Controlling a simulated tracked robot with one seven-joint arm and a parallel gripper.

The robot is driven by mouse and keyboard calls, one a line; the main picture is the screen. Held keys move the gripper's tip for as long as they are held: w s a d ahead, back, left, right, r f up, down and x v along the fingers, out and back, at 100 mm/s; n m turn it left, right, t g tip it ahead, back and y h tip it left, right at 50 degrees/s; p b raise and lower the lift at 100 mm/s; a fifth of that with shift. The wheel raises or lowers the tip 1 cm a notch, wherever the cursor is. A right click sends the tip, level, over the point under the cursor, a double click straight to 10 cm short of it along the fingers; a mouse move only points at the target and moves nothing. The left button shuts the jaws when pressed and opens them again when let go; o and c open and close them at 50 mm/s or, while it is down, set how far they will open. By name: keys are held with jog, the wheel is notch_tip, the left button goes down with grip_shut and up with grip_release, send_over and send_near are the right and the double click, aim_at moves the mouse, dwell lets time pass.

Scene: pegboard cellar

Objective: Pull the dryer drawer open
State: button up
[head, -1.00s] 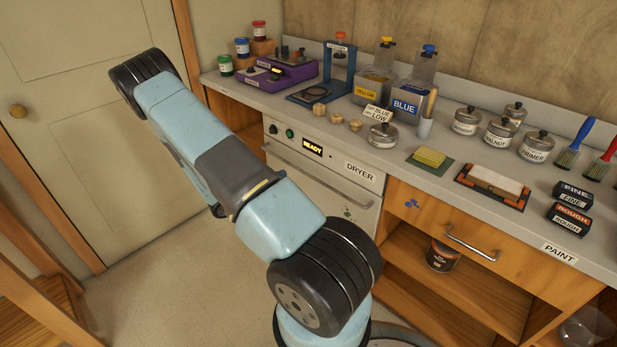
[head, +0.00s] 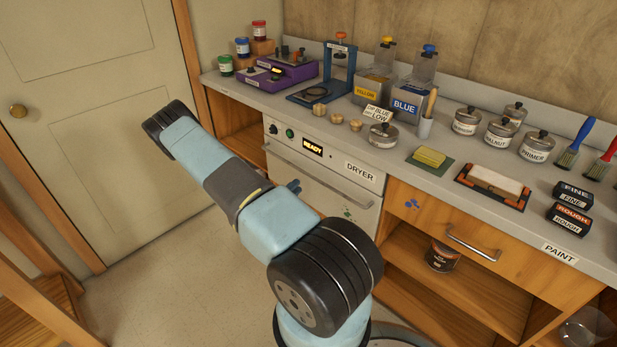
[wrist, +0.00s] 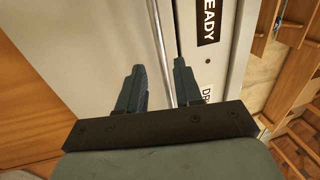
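The dryer (head: 330,190) is a pale front under the counter, with a lit READY display (head: 313,146) and a DRYER label. Its drawer looks shut. A long metal handle bar (head: 345,190) crosses the front below the display. In the wrist view the handle bar (wrist: 160,40) runs lengthwise between the two dark fingers of my gripper (wrist: 158,66). The fingers are apart, with visible space to the bar. How far they reach around it is unclear. In the head view my arm hides most of the gripper; only a blue finger part shows before the dryer front.
The counter (head: 400,160) above holds jars, tins, brushes and a purple device (head: 275,75). A wooden PAINT drawer (head: 470,235) with its own handle is right of the dryer. A door (head: 90,120) stands left. The floor (head: 150,285) before the dryer is clear.

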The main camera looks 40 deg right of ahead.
aim_at(309, 174)
jog(key=x, duration=0.8)
jog(key=shift+d, duration=0.25)
grip_shut()
